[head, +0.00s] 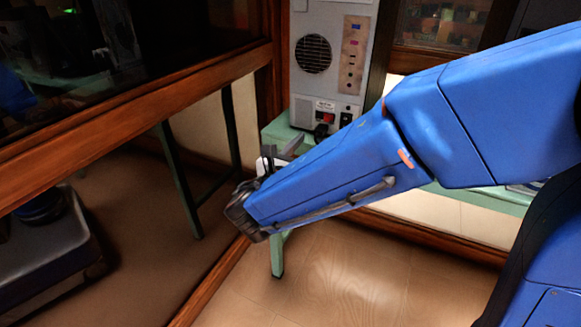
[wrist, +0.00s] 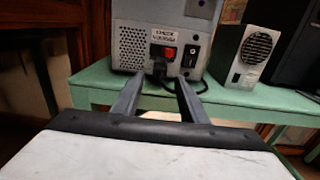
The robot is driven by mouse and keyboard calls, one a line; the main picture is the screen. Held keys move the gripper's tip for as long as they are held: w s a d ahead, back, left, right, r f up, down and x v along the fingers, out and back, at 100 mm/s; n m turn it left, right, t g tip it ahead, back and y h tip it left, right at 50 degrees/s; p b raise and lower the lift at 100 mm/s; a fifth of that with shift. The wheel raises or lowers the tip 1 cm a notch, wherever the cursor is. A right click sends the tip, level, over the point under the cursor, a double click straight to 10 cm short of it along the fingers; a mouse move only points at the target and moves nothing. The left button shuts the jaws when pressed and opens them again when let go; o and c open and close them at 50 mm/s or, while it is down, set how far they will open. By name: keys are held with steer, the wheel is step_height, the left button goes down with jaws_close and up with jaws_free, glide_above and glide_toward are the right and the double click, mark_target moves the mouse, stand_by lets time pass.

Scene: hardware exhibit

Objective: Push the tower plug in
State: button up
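The grey computer tower (head: 331,60) stands on a green table, its rear panel facing me. The black tower plug (head: 321,131) is at the lower rear panel, below a red part; it also shows in the wrist view (wrist: 160,69). Whether it is fully seated cannot be told. My gripper (head: 279,158) is in front of the table, lower left of the plug in the head view. In the wrist view its two fingers (wrist: 160,78) are apart with nothing held between them. They point at the panel, the plug appearing between and beyond the tips.
A black cable (wrist: 200,88) lies on the green table (wrist: 95,83) by the tower. A grey speaker-like box (wrist: 248,57) stands to the right. A wood-framed glass pane (head: 130,95) runs along the left. Open floor (head: 330,275) lies below.

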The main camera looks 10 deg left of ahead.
steer(key=v, duration=1.1)
steer(key=w+d+f+m+g+h, duration=0.15)
steer(key=d+m+g, duration=0.35)
steer(key=d, duration=0.7)
steer(key=d+f+m+g+h, duration=0.2)
steer(key=d+m+g, duration=0.3)
steer(key=d, duration=0.7)
steer(key=s+d+f+m+g+y, duration=0.1)
steer(key=s+d+m+y, duration=0.4)
steer(key=m, duration=0.6)
steer(key=s+d+f+m+g+y, duration=0.1)
steer(key=s+d+m+y, duration=0.3)
steer(key=s+m, duration=0.5)
steer(key=shift+s+d+f+m+y, duration=0.4)
steer(key=shift+d+f+m, duration=0.5)
steer(key=shift+d+m, duration=0.15)
steer(key=shift+c, duration=0.6)
stand_by(0.4)
